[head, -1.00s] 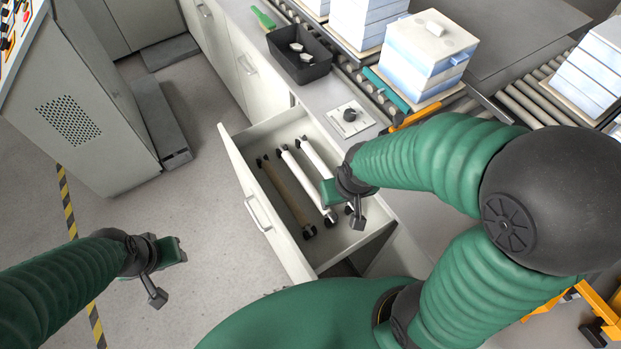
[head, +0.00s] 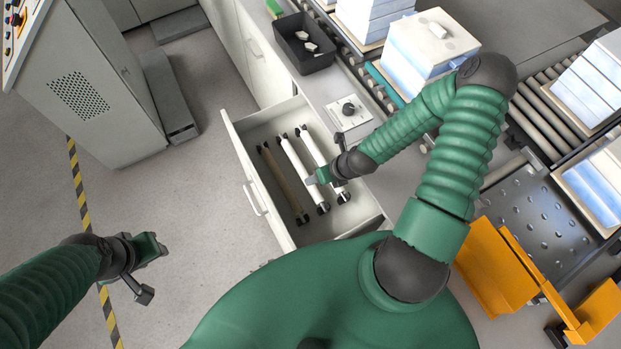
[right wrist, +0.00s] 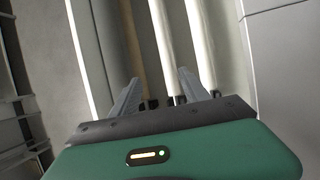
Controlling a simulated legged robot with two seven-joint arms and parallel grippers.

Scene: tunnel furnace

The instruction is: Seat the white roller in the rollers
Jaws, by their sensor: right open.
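Two white rollers with dark ends lie side by side in the open drawer (head: 235,150), the middle one (head: 297,160) and the right one (head: 314,150). A brown roller (head: 280,180) lies to their left. My right gripper (head: 314,179) is over the drawer, by the near part of the white rollers. In the right wrist view, its open fingers (right wrist: 160,90) point along the rollers, with the middle white roller (right wrist: 165,45) between them and nothing held. Conveyor rollers (head: 525,115) show at the right. My left gripper (head: 160,247) hangs over the floor at left, its jaws unclear.
A black bin (head: 303,60) and a small plate with a dark knob (head: 348,109) are on the grey counter. White block stacks (head: 425,60) stand on the conveyor. An orange frame (head: 500,270) is at lower right. A grey cabinet (head: 100,90) stands left; the floor between is clear.

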